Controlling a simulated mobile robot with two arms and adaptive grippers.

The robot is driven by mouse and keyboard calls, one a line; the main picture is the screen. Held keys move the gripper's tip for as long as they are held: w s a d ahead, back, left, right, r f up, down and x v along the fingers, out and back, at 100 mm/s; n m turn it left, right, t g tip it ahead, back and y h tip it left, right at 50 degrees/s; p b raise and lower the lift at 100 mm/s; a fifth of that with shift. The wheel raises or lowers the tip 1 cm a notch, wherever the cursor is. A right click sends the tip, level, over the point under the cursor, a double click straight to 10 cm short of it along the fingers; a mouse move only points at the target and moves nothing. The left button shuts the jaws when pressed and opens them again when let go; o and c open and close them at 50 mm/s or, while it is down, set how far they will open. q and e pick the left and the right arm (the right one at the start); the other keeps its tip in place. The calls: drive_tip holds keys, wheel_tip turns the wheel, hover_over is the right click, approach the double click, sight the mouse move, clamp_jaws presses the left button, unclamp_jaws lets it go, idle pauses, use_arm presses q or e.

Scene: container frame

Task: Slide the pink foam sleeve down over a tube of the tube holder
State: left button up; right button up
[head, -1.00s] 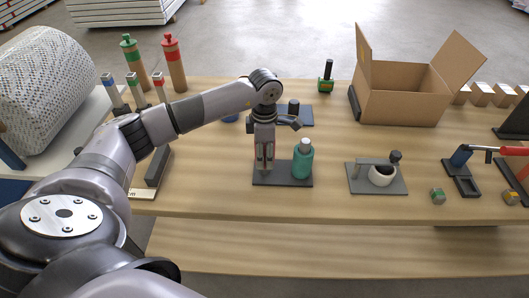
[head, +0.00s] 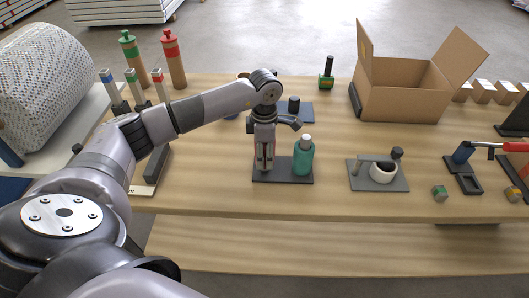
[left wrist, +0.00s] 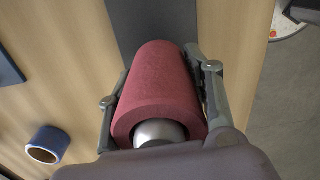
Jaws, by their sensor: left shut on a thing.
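The pink foam sleeve (left wrist: 155,80) shows dark pink in the left wrist view. My left gripper (left wrist: 160,100) is shut on it, one finger on each side. A rounded silver tube end (left wrist: 160,132) shows inside the sleeve's near opening, so the sleeve is around it. In the head view my left gripper (head: 264,162) points down at the left part of a dark base plate (head: 290,180), the tube holder, with a sliver of pink between the fingers. A teal cylinder with a pale top (head: 303,158) stands upright on the same plate, right of the gripper. The sleeve's lower end is unclear. My right gripper is out of view.
A blue ring (left wrist: 48,145) lies apart from the gripper. A grey plate with a white cup (head: 383,173) stands right of the holder. An open cardboard box (head: 405,105) is behind at right. Bare wood (head: 290,205) lies in front of the holder.

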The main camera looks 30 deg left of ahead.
use_arm(q)
drive_tip(key=shift+f+b, duration=0.35)
drive_tip(key=shift+f, duration=0.15)
drive_tip(key=o, duration=0.9)
drive_tip(key=shift+s, duration=0.1)
drive_tip(key=shift+o, duration=0.5)
drive_tip(key=o, duration=0.5)
drive_tip(key=shift+f, duration=0.1)
drive_tip(key=shift+r+p, duration=2.1)
drive_tip(key=shift+r, duration=1.55)
